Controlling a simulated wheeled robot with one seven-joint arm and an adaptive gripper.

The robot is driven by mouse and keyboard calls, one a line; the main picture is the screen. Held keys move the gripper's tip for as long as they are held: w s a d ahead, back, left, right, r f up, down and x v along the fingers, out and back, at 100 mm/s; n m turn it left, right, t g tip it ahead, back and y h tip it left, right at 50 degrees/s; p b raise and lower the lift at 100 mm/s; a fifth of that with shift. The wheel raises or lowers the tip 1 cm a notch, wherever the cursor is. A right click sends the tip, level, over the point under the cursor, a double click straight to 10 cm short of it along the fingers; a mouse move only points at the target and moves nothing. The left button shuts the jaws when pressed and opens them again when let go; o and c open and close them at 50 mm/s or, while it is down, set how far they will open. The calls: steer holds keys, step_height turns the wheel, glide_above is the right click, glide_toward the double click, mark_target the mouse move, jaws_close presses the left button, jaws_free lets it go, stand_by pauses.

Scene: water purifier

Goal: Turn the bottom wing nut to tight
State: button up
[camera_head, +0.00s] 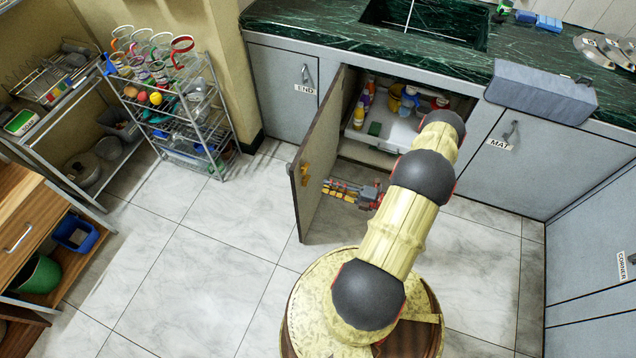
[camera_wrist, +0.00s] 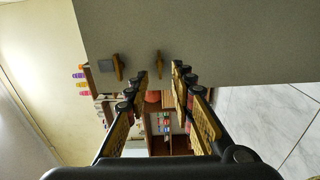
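The open cabinet door (camera_head: 322,150) carries small orange-brown wing nuts (camera_head: 305,172) on its inner face. In the wrist view, two wing nuts stand out from the grey door panel (camera_wrist: 240,40). My gripper (camera_head: 328,188) points left at the door's inner face. In the wrist view my gripper (camera_wrist: 160,72) is open, its fingertips on either side of the bottom wing nut. Contact cannot be told.
The cabinet behind the door holds a white tray (camera_head: 372,130) with bottles and cups. A wire rack (camera_head: 190,115) with mugs stands at left. The dark green counter (camera_head: 330,28) runs above the cabinets. Tiled floor (camera_head: 200,265) is clear left of the door.

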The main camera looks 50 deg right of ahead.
steer(key=shift+v, duration=2.2)
